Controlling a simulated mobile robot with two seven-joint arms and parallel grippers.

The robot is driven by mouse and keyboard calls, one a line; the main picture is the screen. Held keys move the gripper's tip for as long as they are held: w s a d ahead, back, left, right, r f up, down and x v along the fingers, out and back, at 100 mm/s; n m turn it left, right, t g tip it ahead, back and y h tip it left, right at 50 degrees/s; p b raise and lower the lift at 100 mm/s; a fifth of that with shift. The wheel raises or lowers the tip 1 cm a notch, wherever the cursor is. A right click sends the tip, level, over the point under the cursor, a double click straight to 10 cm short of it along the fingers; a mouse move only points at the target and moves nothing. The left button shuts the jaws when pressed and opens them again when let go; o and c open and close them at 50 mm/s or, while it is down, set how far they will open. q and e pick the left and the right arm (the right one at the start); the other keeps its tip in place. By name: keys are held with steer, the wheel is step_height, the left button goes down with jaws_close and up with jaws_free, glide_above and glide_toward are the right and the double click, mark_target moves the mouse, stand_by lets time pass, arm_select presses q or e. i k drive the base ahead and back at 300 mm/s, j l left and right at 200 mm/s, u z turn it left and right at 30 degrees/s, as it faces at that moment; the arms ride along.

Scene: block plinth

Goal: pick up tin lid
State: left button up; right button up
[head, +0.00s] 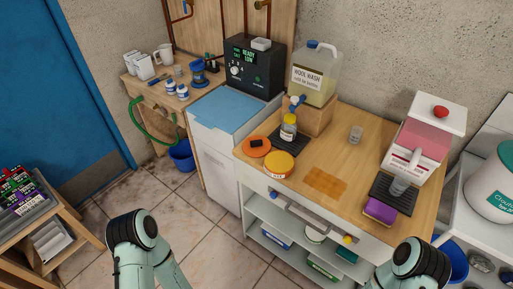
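A round tin (279,165) with a yellow top and a pale label stands at the front left of the wooden counter. Just behind and left of it lies a flat orange disc (254,151) with a small dark object on it. I cannot tell for sure whether the disc or the yellow top is the tin lid. Parts of both my arms show at the bottom left and bottom right, short of the counter. Neither gripper shows.
A large jug (314,78) stands on a wooden block behind.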

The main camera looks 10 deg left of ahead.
mark_target(255, 146)
steer(key=z, duration=0.5)
steer(key=j+z, duration=0.2)
steer(key=z, duration=0.25)
steer(key=j+z, duration=0.25)
steer(key=z, duration=0.2)
steer(key=j+z, duration=0.2)
steer(key=z, duration=0.3)
steer(key=j+z, duration=0.2)
steer(key=j, duration=0.15)
steer(key=k+j+z, duration=0.2)
steer(key=j, duration=0.15)
steer(key=k+j+z, duration=0.1)
steer(key=j+z, duration=0.15)
steer(key=j, duration=0.1)
